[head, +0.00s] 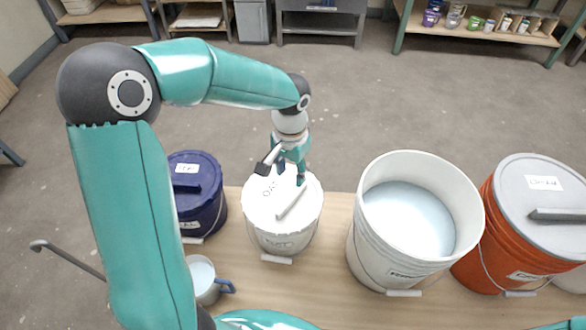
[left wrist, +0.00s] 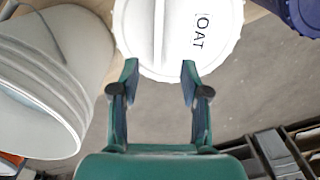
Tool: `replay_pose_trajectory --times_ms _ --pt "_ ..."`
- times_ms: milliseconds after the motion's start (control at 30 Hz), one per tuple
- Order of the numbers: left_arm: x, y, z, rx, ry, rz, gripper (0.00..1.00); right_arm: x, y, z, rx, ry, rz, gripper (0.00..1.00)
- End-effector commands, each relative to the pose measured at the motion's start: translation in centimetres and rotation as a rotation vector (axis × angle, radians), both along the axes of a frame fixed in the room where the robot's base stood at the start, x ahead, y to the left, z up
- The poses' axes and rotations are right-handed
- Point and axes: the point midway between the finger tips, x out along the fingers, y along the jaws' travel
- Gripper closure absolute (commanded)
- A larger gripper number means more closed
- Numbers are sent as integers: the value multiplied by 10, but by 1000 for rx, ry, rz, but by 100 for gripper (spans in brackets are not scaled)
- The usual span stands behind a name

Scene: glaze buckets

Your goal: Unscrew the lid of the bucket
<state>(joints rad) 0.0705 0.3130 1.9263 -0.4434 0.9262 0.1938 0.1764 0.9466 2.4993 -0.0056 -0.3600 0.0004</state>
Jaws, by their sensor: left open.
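A white bucket (head: 282,240) stands on the wooden table with its white lid (head: 262,205) on. The lid has a raised straight bar (head: 292,203) across it and dark lettering that reads like "OAT". My left gripper (head: 284,171) is open over the far part of this lid. In the left wrist view the lid (left wrist: 205,25) shows ahead of the open gripper (left wrist: 159,72). The bar (left wrist: 158,28) lies beyond the fingertips, in line with the gap between them. Nothing is between the fingers. My right gripper is not in view.
A navy lidded bucket (head: 205,212) stands left of the white one. An open white bucket (head: 368,262) with pale contents and an orange bucket (head: 478,262) with a grey lid stand right. A mug (head: 203,285) with a blue handle is near my left arm.

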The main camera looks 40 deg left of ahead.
Motion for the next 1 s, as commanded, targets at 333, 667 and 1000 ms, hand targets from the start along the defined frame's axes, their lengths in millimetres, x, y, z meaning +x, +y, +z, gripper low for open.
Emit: replay_pose_trajectory --times_ms 333,667,1000 --pt "3 -4 -30 -1 0 -9 54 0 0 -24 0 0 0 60" --pt "2 -4 -57 -1 1 -10 54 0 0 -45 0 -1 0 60" --pt "3 -4 -84 -1 0 -11 54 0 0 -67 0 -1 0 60"
